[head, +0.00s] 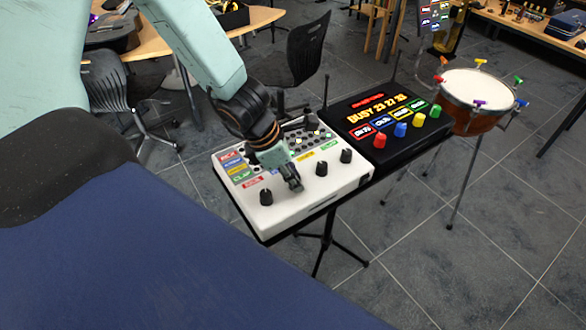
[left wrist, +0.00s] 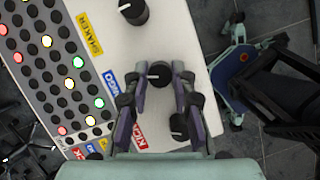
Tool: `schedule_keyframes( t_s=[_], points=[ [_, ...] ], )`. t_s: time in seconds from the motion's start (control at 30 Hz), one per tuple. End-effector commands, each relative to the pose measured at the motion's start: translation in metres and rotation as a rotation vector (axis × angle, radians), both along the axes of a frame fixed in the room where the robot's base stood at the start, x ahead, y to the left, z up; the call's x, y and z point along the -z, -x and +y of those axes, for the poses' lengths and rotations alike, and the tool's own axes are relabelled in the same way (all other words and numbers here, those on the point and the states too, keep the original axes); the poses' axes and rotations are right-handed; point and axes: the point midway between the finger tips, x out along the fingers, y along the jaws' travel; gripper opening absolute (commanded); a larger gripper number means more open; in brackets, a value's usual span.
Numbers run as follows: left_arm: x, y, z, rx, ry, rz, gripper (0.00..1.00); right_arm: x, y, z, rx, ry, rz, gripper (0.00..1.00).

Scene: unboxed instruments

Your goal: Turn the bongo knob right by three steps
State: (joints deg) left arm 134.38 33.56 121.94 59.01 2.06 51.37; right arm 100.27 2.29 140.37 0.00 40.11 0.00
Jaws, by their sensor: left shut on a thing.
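The white drum machine (head: 315,196) stands on a black stand, with a row of black knobs along its front. My left gripper (head: 291,180) reaches down over this row. In the left wrist view its two fingers (left wrist: 160,74) are on either side of the bongo knob (left wrist: 157,76), beside the blue label (left wrist: 130,80), and are shut on it. The knob's pale mark points roughly left in that view. In the head view the gripper hides this knob. My right gripper is in neither view.
Neighbouring knobs are close on both sides: the kick knob (head: 266,196) and the shaker knob (head: 321,168). A black box (head: 400,148) with coloured knobs adjoins on the right. A drum (head: 478,90) stands farther right. Open tiled floor lies in front.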

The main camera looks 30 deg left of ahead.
Motion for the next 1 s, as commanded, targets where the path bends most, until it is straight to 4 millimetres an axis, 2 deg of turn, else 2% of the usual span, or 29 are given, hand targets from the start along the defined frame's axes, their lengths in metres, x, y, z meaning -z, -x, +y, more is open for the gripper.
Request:
schedule_keyframes(
  t_s=[0.77, 1.0],
  points=[
    [-0.003, -0.001, 0.001, 0.235, 0.0, 0.001, 0.0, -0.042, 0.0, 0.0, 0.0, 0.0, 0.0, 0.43],
    [-0.005, -0.002, 0.002, 0.41, -0.002, 0.003, 0.0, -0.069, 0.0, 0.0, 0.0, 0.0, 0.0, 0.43]
  ],
)
